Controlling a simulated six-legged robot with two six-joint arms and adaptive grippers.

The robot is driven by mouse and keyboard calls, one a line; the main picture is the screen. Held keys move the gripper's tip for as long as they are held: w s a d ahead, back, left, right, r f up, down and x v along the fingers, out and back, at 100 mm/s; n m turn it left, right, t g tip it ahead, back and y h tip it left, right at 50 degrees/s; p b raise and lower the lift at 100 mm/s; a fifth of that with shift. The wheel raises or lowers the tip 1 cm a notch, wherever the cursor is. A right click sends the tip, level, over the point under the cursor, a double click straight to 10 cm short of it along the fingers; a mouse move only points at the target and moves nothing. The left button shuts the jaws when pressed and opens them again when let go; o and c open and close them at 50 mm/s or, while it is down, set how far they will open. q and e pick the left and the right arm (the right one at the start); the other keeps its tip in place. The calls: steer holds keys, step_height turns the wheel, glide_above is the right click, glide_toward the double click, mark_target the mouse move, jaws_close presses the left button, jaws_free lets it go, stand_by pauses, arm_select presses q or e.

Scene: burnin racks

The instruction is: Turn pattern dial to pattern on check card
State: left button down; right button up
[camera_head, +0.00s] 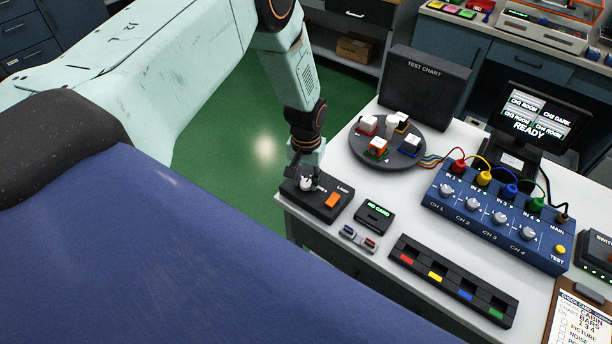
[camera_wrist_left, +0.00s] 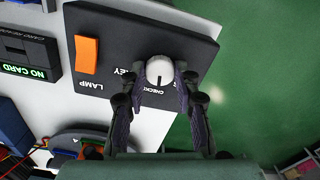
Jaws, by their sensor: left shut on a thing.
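The pattern dial is a white round knob (camera_head: 306,184) on a black control box (camera_head: 322,213) at the table's near left corner. My left gripper (camera_head: 305,176) reaches down from above and is shut on it. In the left wrist view the two fingers (camera_wrist_left: 161,80) hold the knob (camera_wrist_left: 160,69) from both sides. A dark mark shows on the knob, near the label CHECK; another label, partly hidden, ends in EY. The check card (camera_head: 578,322) lies at the lower right, cut off by the frame; CABIN and BARS seem readable. My right gripper is not in view.
An orange lamp switch (camera_wrist_left: 87,55) sits beside the dial on the box. A NO CARD reader (camera_head: 374,217), a turntable (camera_head: 388,143) with small cameras and a blue channel box (camera_head: 495,222) stand nearby. The dark test chart board (camera_head: 424,90) stands behind. The monitor (camera_head: 537,115) reads READY.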

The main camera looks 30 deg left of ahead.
mark_target(306, 183)
arm_select(q)
steer(key=n+p, duration=0.1)
steer(key=n, duration=0.4)
steer(key=shift+s+n, duration=0.1)
steer(key=shift+n, duration=0.2)
steer(key=shift+n+p, duration=0.65)
steer(key=shift+n, duration=1.55)
steer(key=shift+f, duration=0.1)
steer(key=c, duration=1)
jaws_free()
step_height(306, 183, up, 12)
steer(key=shift+r, duration=0.1)
